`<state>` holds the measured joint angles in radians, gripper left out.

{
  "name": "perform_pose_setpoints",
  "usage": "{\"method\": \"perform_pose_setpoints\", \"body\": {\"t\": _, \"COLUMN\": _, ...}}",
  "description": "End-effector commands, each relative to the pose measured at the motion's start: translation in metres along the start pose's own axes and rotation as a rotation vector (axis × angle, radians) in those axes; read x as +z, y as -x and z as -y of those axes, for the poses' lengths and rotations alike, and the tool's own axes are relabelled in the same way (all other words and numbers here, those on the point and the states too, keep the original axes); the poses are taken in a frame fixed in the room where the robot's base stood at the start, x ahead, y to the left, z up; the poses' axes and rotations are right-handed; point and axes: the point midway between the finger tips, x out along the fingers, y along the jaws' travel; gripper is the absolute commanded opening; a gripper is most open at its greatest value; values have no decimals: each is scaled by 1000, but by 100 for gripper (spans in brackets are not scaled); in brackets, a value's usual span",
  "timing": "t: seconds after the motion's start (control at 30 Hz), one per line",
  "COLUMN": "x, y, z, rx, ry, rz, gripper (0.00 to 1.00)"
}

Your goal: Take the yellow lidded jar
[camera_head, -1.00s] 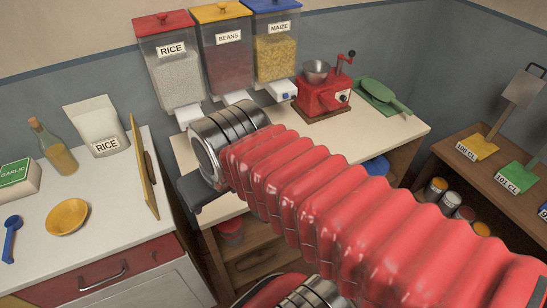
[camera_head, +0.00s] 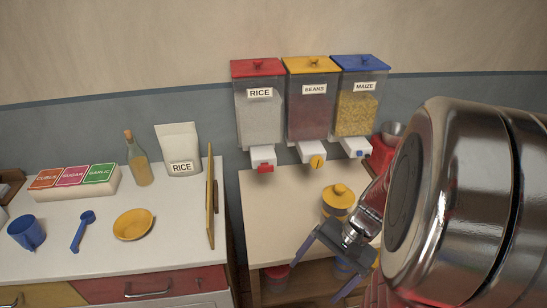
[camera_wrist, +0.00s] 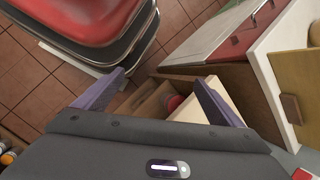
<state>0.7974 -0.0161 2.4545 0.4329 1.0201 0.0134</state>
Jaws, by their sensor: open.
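The yellow lidded jar (camera_head: 338,196) stands upright on the pale counter (camera_head: 268,200), below the beans dispenser. Its lid has a small knob; my gripper and wrist partly hide its lower right side. My gripper (camera_head: 316,279) is in front of the jar and lower in the picture, apart from it, with its fingers spread and nothing between them. In the wrist view my gripper (camera_wrist: 158,78) is also open and empty. The yellow jar is not visible there.
The dispensers of rice (camera_head: 259,115), beans (camera_head: 309,112) and maize (camera_head: 357,108) hang above the counter. A yellow board (camera_head: 211,200) stands upright to the left. A red jar (camera_head: 276,273) sits on the shelf below; it also shows in the wrist view (camera_wrist: 174,103).

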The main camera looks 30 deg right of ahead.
Motion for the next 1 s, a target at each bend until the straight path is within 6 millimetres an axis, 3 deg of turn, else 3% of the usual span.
{"method": "perform_pose_setpoints", "body": {"t": 0.3, "x": -21, "y": -21, "z": -6, "rx": -262, "ry": -397, "rz": 209, "gripper": 90}}
{"method": "perform_pose_setpoints", "body": {"t": 0.57, "x": -55, "y": -24, "z": -2, "rx": -540, "ry": -716, "rz": 361, "gripper": 90}}
{"method": "perform_pose_setpoints", "body": {"t": 0.77, "x": -96, "y": -15, "z": -4, "rx": -800, "ry": -955, "rz": 463, "gripper": 90}}
{"method": "perform_pose_setpoints", "body": {"t": 1.0, "x": -160, "y": 11, "z": -11, "rx": -1154, "ry": -1188, "rz": 548, "gripper": 90}}
